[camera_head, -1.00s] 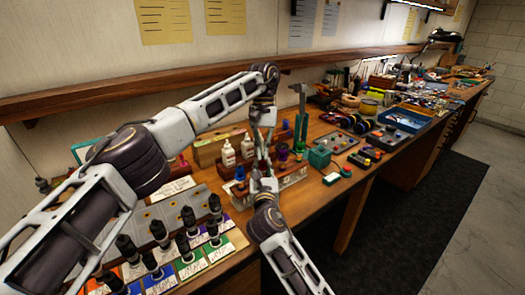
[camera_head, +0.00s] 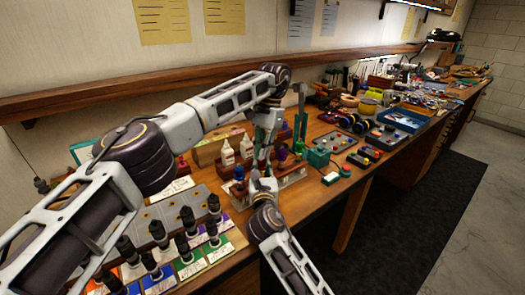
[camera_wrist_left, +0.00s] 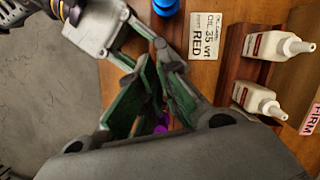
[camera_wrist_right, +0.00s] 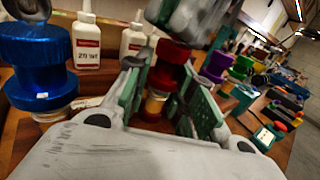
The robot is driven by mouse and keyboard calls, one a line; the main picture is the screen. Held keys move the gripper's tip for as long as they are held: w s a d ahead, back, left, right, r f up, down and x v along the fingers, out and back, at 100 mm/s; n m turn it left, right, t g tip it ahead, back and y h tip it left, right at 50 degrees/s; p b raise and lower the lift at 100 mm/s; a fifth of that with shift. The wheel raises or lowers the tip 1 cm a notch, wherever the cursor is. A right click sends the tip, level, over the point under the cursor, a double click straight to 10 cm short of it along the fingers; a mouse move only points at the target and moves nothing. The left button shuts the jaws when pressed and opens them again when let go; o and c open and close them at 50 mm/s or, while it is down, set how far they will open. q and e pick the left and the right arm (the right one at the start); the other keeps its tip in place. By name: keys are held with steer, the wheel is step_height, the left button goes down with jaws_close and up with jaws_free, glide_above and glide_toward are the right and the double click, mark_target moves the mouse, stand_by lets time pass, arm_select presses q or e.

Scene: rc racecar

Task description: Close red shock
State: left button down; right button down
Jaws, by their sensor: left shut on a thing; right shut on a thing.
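In the right wrist view the red shock (camera_wrist_right: 172,54) stands upright, a dark red cap over a gold and red lower body (camera_wrist_right: 154,105). My right gripper (camera_wrist_right: 165,98) is shut around the lower body between its green-padded fingers. My left gripper (camera_head: 263,158) comes down from above and is shut on the red top; its grey end shows directly over the cap in the right wrist view. In the left wrist view the left fingers (camera_wrist_left: 158,95) hide what they hold. My right gripper (camera_head: 262,182) reaches in from below in the head view. Whether cap and body are fully joined cannot be told.
A blue shock (camera_wrist_right: 40,68) stands left of the red one, and a purple shock (camera_wrist_right: 215,66) stands right. White bottles (camera_head: 227,152) stand behind. A label reading RED (camera_wrist_left: 206,36) lies on the wooden stand. Black-capped bottles (camera_head: 186,222) stand at front left.

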arm_select(q)
steer(key=c, duration=1.6)
jaws_free()
steer(key=shift+c, duration=0.2)
steer(key=shift+o, duration=0.5)
steer(key=shift+o, duration=1.1)
steer(key=shift+n, duration=0.4)
